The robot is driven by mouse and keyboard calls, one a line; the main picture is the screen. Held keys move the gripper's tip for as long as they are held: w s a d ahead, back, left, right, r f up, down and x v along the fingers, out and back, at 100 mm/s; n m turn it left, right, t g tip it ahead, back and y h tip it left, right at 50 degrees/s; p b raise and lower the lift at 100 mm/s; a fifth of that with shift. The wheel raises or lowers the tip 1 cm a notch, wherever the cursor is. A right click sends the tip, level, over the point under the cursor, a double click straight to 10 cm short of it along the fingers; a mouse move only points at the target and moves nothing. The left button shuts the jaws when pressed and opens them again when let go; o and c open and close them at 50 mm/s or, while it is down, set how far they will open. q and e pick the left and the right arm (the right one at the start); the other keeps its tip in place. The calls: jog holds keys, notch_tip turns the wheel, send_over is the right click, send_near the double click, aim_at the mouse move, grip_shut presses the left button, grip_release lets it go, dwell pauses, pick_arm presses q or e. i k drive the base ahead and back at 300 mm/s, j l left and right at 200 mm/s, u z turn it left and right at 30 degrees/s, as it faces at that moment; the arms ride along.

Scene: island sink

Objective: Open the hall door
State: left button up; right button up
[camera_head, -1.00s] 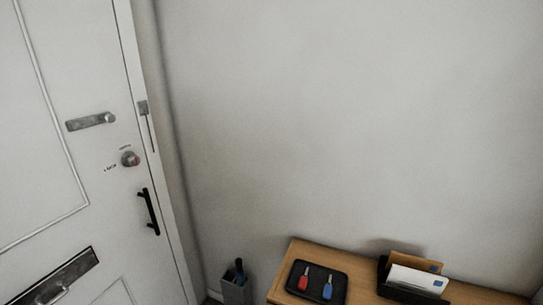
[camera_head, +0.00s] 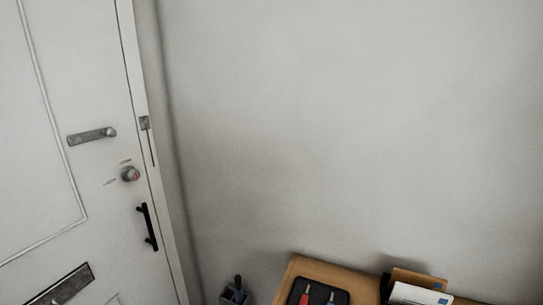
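The white hall door (camera_head: 70,110) fills the left of the head view and looks shut in its frame. A black pull handle (camera_head: 148,227) is mounted near its right edge. Above the handle is a round lock knob (camera_head: 130,174) with a reddish face and small lettering beside it. Higher up is a grey metal bar latch (camera_head: 92,136), with a small metal catch (camera_head: 144,123) on the frame. A letter slot (camera_head: 62,287) is at the lower left. Neither of my grippers shows.
A wooden table (camera_head: 303,268) stands lower right against the wall, with a black tray (camera_head: 318,292) holding a red key (camera_head: 305,298) and a blue key (camera_head: 330,298). A letter holder (camera_head: 385,288) holds envelopes (camera_head: 420,292).

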aim_at(69, 201)
jog(key=u, duration=1.9)
